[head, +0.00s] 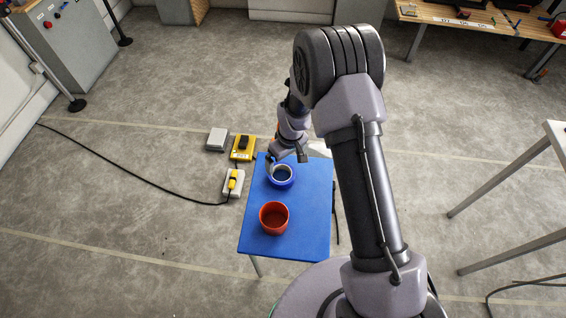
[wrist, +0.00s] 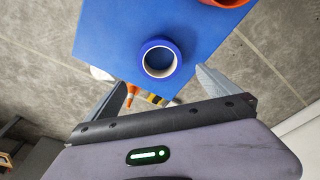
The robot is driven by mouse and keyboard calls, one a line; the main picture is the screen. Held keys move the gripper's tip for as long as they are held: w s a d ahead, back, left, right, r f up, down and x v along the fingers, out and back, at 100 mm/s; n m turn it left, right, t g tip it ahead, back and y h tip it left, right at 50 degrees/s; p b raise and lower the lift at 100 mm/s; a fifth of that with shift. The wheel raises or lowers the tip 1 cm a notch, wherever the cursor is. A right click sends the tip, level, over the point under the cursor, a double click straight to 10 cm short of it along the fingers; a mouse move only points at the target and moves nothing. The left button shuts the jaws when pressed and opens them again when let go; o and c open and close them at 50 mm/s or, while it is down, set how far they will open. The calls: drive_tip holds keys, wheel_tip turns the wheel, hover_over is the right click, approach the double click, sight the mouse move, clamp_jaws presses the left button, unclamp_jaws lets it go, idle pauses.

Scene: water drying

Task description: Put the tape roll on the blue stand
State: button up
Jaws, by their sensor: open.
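The blue tape roll (head: 281,186) with a pale core lies flat on the blue stand (head: 311,222), near its far end. It also shows in the wrist view (wrist: 160,43), close to the edge of the blue top (wrist: 112,38). My gripper (head: 285,157) is at the far end of the stand, just beyond and above the roll. In the wrist view my gripper (wrist: 162,79) is open, its two fingers spread wide with nothing held between them. The roll shows beyond the fingertips, between their lines. Whether a finger touches it cannot be told.
A red-orange cup (head: 273,218) stands nearer on the same blue top. Left of the stand on the floor are a yellow box (head: 243,155), a grey box (head: 216,139) and a white-and-yellow item (head: 233,183). A table (head: 552,136) stands at right.

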drive_tip(key=s+d+r+m+t, duration=0.1)
drive_tip(key=s+r+m, duration=0.15)
drive_tip(key=r, duration=0.65)
drive_tip(key=s+d+r+m, duration=0.1)
drive_tip(key=s+d+r, duration=0.15)
drive_tip(key=r, duration=0.75)
drive_tip(key=s+d+r+m+t, duration=0.1)
drive_tip(key=s+r+m, duration=0.15)
drive_tip(key=r, duration=0.65)
drive_tip(key=s+r+m+t, duration=0.1)
drive_tip(key=s+r, duration=0.3)
drive_tip(key=s, duration=0.5)
drive_tip(key=s+d+r+m+t+y, duration=0.1)
drive_tip(key=s+r+m, duration=0.3)
drive_tip(key=s, duration=0.6)
drive_tip(key=shift+d+r, duration=0.25)
drive_tip(key=shift+r, duration=0.25)
